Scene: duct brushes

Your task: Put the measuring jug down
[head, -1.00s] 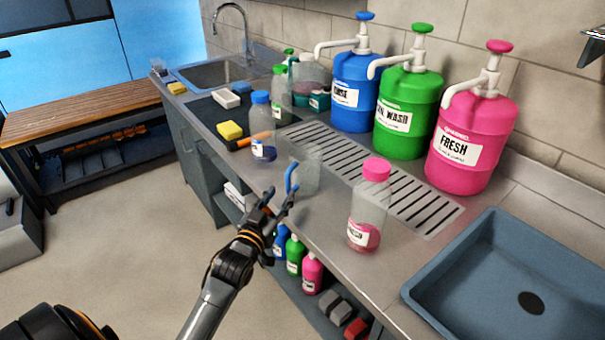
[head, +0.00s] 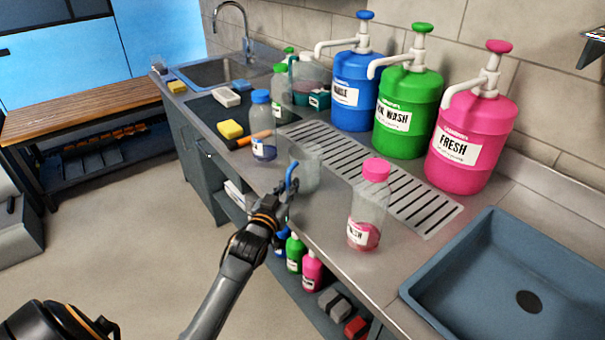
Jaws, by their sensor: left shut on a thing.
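The measuring jug (head: 308,172) is clear, with a blue handle on its near left side. It is upright at the front of the steel counter (head: 330,222), beside the slotted drain grate (head: 372,180). I cannot tell whether its base touches the counter. My left gripper (head: 287,192) is shut on the jug's blue handle, reaching in from the front edge. The gripper hides the handle's lower part. My right gripper is not in view.
A pink-capped bottle (head: 369,205) stands right of the jug, and a blue-capped bottle (head: 262,126) left of it. Blue, green and pink pump drums (head: 462,140) line the back. A blue-grey sink (head: 480,262) is at the right. Small bottles (head: 311,270) stand on the shelf below.

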